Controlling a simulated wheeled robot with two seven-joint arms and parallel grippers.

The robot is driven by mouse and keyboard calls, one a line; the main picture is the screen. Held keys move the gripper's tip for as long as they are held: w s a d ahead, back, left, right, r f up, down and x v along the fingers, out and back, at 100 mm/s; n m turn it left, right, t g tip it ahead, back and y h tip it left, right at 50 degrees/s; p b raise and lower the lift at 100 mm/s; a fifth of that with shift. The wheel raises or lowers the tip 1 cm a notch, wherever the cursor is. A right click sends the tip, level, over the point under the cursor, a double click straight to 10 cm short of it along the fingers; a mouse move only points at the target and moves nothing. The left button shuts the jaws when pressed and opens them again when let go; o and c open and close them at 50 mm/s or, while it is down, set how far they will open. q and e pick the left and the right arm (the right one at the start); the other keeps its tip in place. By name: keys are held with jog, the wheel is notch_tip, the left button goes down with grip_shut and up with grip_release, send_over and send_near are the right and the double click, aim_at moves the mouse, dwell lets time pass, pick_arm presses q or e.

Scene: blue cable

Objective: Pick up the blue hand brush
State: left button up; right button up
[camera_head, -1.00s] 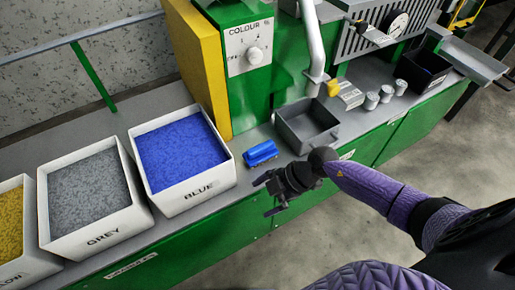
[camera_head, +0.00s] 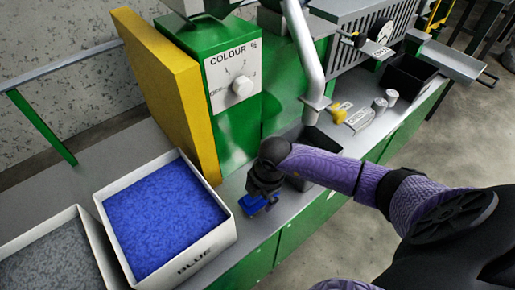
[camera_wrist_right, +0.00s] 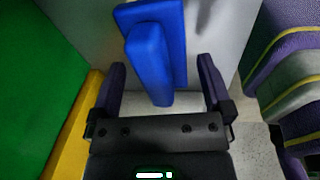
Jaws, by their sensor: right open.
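The blue hand brush (camera_head: 252,205) lies on the grey bench top, just right of the white BLUE bin, and is partly hidden by my right gripper in the head view. My right gripper (camera_head: 262,192) is directly above it, pointing down. In the right wrist view the brush (camera_wrist_right: 152,58) shows its handle and flat block between the two open fingers of my right gripper (camera_wrist_right: 162,88). The fingers stand apart on either side of the handle, with gaps. My left gripper is not in view.
The white BLUE bin (camera_head: 216,247) of blue granules is close on the left, with a grey-granule bin (camera_head: 95,240) beyond. A yellow panel (camera_head: 165,90) and green machine (camera_head: 228,135) stand behind. A metal pipe (camera_head: 305,60) and grey tray are near my right arm.

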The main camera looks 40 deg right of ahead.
notch_tip(320, 180, down, 2)
jog(key=shift+f, duration=0.1)
jog(key=shift+w+r, duration=0.1)
jog(key=shift+r, duration=0.1)
jog(key=shift+c, duration=1)
jog(key=c, duration=1)
jog(key=shift+r, duration=0.25)
notch_tip(320, 180, up, 10)
jog(key=p, duration=0.5)
jog(key=shift+f, duration=0.15)
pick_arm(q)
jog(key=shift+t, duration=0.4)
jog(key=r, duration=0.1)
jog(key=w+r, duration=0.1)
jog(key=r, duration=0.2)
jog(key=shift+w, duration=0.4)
